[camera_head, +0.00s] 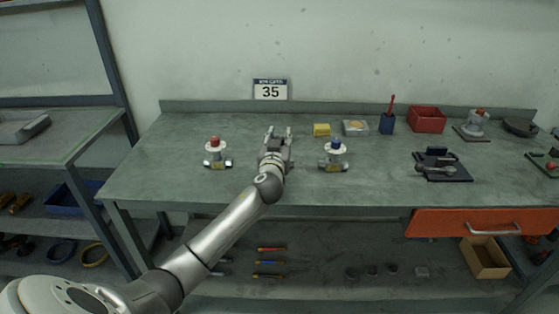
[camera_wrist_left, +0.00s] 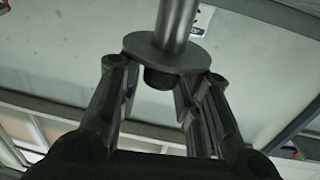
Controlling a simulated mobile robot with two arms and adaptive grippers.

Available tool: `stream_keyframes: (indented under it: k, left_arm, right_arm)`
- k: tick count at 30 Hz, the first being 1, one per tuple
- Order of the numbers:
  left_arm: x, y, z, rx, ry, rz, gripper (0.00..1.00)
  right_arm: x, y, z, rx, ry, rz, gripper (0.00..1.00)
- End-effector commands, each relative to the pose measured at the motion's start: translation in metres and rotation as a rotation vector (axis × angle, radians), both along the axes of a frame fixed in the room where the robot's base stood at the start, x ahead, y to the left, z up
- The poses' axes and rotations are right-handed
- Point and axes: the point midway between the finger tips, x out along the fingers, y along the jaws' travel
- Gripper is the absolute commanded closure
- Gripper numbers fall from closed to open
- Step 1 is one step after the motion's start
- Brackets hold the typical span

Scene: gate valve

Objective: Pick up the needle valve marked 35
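A sign with the number 35 (camera_head: 270,90) stands at the back of the workbench. My left gripper (camera_head: 279,133) is over the bench in front of it, its two fingers apart. In the left wrist view, the left gripper (camera_wrist_left: 163,85) has its spread fingers either side of a grey disc (camera_wrist_left: 188,60) with a metal stem and a short dark knob. I cannot tell whether the fingers touch it. No valve shows clearly at the gripper in the head view. A red-knobbed valve (camera_head: 216,155) stands to its left and a blue-knobbed valve (camera_head: 334,158) to its right. My right gripper is out of view.
A yellow block (camera_head: 321,130), a clear box (camera_head: 355,128), a blue cup (camera_head: 387,124) and a red bin (camera_head: 427,119) stand at the back right. A black plate with a tool (camera_head: 441,167) lies nearer. The bench left of the red-knobbed valve is clear.

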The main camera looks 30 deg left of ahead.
Motion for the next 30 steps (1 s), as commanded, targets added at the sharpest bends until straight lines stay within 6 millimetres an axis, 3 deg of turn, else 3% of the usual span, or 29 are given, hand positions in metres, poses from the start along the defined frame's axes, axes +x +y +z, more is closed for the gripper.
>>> stream_keyframes:
  k: [1, 6, 23, 30]
  left_arm:
    - [0.0, 0.0, 0.0, 0.0, 0.0, 0.0, 0.79]
    - [0.0, 0.0, 0.0, 0.0, 0.0, 0.0, 1.0]
    - [0.0, 0.0, 0.003, 0.001, -0.004, 0.0, 1.0]
    - [0.0, 0.0, 0.023, -0.001, -0.008, 0.0, 1.0]
  right_arm:
    - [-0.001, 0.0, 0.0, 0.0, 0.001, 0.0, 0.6]
    - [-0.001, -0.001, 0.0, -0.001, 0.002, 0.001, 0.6]
    - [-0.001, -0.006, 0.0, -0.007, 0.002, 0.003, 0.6]
    - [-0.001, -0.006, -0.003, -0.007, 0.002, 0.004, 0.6]
